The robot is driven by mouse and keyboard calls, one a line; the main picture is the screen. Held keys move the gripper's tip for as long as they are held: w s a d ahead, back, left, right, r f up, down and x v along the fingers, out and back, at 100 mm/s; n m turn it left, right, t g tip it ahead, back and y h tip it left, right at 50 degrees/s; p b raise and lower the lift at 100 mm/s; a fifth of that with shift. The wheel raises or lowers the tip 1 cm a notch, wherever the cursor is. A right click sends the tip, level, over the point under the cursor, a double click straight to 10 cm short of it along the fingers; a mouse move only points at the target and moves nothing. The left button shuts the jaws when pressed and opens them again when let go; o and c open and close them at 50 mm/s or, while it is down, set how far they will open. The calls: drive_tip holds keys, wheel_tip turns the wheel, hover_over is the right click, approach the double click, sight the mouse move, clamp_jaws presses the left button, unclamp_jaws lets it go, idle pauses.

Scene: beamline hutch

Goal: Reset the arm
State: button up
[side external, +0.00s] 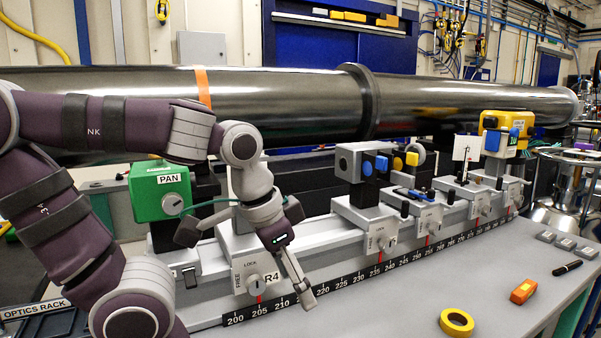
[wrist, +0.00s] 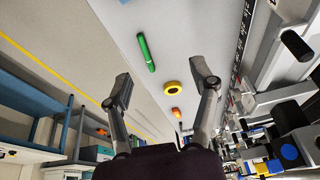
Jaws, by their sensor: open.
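My gripper (side external: 248,268) hangs in front of the grey rail (side external: 345,280), near the R4 carriage and the low end of the scale. Its two fingers are spread wide, one at the left and one pointing down to the right. In the wrist view my gripper (wrist: 162,84) is open, with nothing between the fingers. My arm reaches in from the left, bent at the elbow, in front of the long metal tube.
A green PAN box (side external: 160,190) stands close behind my gripper. Carriages with LOCK/FREE knobs line the rail to the right. Yellow tape (side external: 457,322), an orange block (side external: 523,290) and a black marker (side external: 567,268) lie on the bench. A green marker (wrist: 146,52) shows in the wrist view.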

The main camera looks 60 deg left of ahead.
drive_tip(key=shift+s+d+r+t, duration=0.2)
drive_tip(key=shift+d+r+t, duration=0.5)
drive_tip(key=shift+r+t, duration=0.1)
